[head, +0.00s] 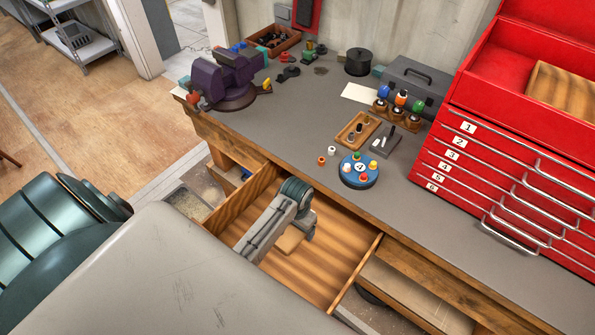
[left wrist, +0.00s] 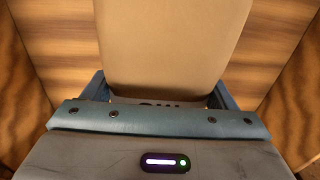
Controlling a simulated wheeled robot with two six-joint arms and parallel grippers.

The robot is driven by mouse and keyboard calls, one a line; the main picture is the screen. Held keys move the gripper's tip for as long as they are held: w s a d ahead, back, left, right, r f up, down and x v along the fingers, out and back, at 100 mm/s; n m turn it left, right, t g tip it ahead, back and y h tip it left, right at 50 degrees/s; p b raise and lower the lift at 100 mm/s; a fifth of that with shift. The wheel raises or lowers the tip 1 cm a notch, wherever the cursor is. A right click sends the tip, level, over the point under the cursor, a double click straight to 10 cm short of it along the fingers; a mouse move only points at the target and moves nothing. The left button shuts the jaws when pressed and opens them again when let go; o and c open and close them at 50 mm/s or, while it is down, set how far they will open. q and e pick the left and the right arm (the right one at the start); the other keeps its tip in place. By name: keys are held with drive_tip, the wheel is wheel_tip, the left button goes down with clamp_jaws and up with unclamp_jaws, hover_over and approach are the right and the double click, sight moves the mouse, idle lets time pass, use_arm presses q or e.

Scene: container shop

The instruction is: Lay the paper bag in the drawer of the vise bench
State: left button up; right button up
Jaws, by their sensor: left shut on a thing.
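The vise bench (head: 325,120) has a grey top and a purple vise (head: 225,80) at its far left corner. Its wooden drawer (head: 330,275) is pulled open below the front edge. The tan paper bag (head: 290,241) shows in the head view as a small patch inside the drawer outline, partly hidden by my left arm. My left gripper (head: 304,226) points down there. In the left wrist view the bag (left wrist: 172,45) stands out between the blue fingers, which are shut on it, with striped wood around it. Whether the bag touches the drawer floor cannot be told. My right gripper is not in view.
A red cabinet (head: 500,165) with numbered drawers stands on the bench at the right. A round blue holder (head: 359,172) and a small wooden tray (head: 357,131) sit near the front edge. An open compartment (head: 415,292) lies right of the drawer. The drawer's right part is clear.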

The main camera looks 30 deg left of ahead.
use_arm(q)
drive_tip(key=shift+f, duration=0.5)
wheel_tip(320, 180, down, 3)
drive_tip(key=shift+r+b, duration=0.15)
drive_tip(key=shift+b, duration=0.5)
drive_tip(key=shift+f+b, duration=0.5)
drive_tip(key=shift+f, duration=0.7)
drive_tip(key=o, duration=1)
